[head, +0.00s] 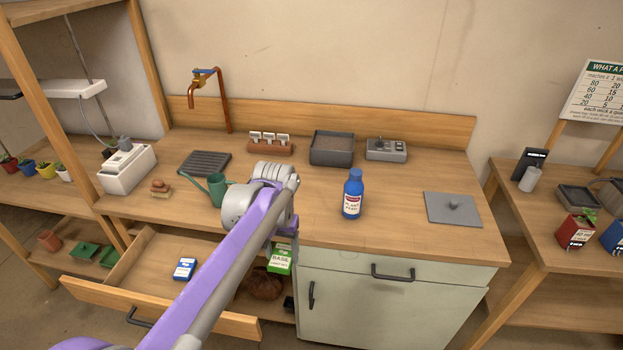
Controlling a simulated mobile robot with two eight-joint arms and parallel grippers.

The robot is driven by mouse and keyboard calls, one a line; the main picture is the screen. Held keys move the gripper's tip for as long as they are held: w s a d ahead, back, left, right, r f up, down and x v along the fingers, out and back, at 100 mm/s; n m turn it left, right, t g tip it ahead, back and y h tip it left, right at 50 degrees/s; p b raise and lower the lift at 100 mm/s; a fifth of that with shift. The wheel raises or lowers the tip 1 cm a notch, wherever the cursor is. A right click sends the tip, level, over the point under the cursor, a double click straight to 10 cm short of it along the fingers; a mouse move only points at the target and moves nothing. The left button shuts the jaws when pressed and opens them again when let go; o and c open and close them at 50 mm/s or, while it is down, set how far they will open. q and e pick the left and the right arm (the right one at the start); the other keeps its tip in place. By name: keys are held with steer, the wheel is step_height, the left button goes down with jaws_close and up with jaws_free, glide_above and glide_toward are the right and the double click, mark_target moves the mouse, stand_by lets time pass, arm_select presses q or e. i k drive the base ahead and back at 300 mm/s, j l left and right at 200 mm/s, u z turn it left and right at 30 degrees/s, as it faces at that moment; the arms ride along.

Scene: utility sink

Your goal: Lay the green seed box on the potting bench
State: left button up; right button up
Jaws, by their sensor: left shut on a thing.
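The green seed box (280,261), with a white label reading BASIL, hangs upright just below the potting bench's front edge, in front of the open space under the top. My left gripper (287,240) is shut on its upper end; the fingers are mostly hidden behind my arm. The potting bench (405,180) has a wooden top with bare areas around the blue bottle and toward the front. My right gripper is out of view.
A blue bottle (353,194) stands near the bench front, with a grey plate (453,208) to its right. A green watering can (214,188) is left of my wrist. An open drawer (140,285) juts out at left, holding a blue box (185,269).

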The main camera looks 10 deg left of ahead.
mark_target(302, 208)
steer(key=i, duration=0.95)
